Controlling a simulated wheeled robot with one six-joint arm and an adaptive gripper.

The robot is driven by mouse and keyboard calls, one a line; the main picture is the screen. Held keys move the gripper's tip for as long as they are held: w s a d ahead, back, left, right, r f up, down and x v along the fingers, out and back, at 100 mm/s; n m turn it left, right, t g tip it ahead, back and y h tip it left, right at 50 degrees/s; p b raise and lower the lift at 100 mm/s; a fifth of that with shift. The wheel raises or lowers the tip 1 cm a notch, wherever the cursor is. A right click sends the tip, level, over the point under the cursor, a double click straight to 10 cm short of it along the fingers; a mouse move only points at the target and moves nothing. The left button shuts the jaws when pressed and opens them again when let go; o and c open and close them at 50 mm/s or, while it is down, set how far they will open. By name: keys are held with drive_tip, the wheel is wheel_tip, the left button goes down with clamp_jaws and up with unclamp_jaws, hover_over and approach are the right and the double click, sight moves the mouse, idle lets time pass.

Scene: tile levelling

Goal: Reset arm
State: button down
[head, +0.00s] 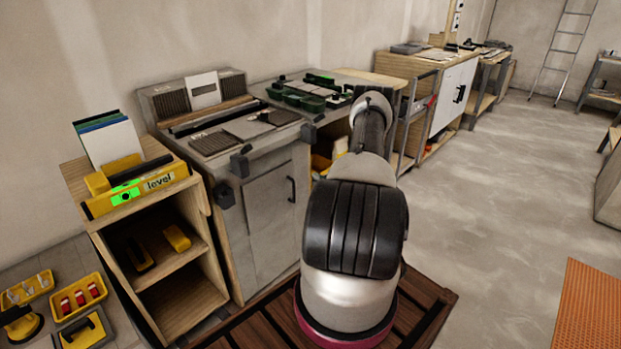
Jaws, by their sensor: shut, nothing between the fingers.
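My own arm rises from its round base at the lower middle of the head view and reaches up and away toward the workbench. Its upper links show in front of the right end of the bench. My gripper cannot be made out; the end of the arm is out of sight behind its own links, so nothing held can be seen. The yellow level (137,190) rests on top of the wooden shelf unit (189,237) at the left, well apart from my arm.
A grey workbench (269,215) carries tiles (247,126) and green trays (303,100). Yellow trays (91,307) lie at the lower left. A cabinet (455,92) stands at the back. An orange mat (590,310) lies at the lower right. The floor (500,210) right of my arm is clear.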

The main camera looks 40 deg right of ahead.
drive_tip(key=shift+s, duration=0.8)
